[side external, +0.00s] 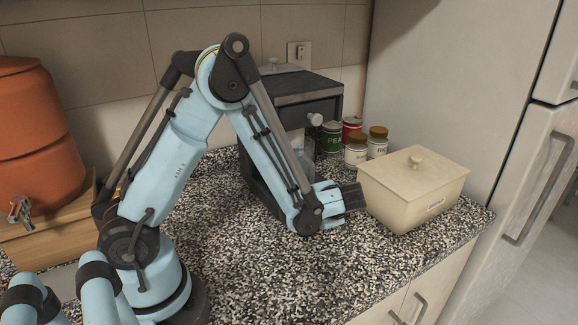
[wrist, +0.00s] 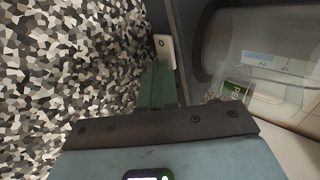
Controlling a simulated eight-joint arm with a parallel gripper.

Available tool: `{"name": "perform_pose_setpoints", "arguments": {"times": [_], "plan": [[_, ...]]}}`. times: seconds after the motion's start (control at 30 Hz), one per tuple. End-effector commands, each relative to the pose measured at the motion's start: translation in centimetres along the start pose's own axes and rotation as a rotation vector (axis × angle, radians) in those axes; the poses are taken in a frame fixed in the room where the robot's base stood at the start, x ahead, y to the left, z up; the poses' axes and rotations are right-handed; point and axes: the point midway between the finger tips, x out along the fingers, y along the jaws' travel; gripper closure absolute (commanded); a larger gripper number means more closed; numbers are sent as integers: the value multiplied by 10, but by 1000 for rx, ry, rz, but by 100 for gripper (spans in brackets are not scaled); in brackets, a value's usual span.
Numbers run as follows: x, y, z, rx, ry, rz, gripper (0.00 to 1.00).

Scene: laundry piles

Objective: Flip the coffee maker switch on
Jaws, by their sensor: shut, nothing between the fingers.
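The coffee maker (side external: 308,88) is a dark box-shaped machine at the back of the counter, partly hidden behind my arm. In the wrist view its dark edge (wrist: 188,45) and clear glass pot (wrist: 262,48) show at the right. A pale plate with a dark round mark (wrist: 163,47), which looks like the switch, sits beside that edge. My gripper (wrist: 160,66) is shut and empty, its green fingertips just below the plate; I cannot tell if they touch. In the side view my gripper (side external: 355,196) is low in front of the machine, and the switch is hidden.
A cream lidded box (side external: 412,190) stands right of my gripper, close to it. Several cans and jars (side external: 357,150) stand behind it. An orange dispenser (side external: 38,130) is at the far left. The speckled counter (side external: 265,270) is clear in front.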

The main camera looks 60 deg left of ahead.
Motion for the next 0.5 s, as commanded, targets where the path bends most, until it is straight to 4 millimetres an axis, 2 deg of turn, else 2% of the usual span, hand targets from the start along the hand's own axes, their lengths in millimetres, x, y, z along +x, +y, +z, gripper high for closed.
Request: {"name": "perform_pose_setpoints", "arguments": {"times": [0.5], "plan": [[4, -3, -1, -34, -36, 0, 100]]}}
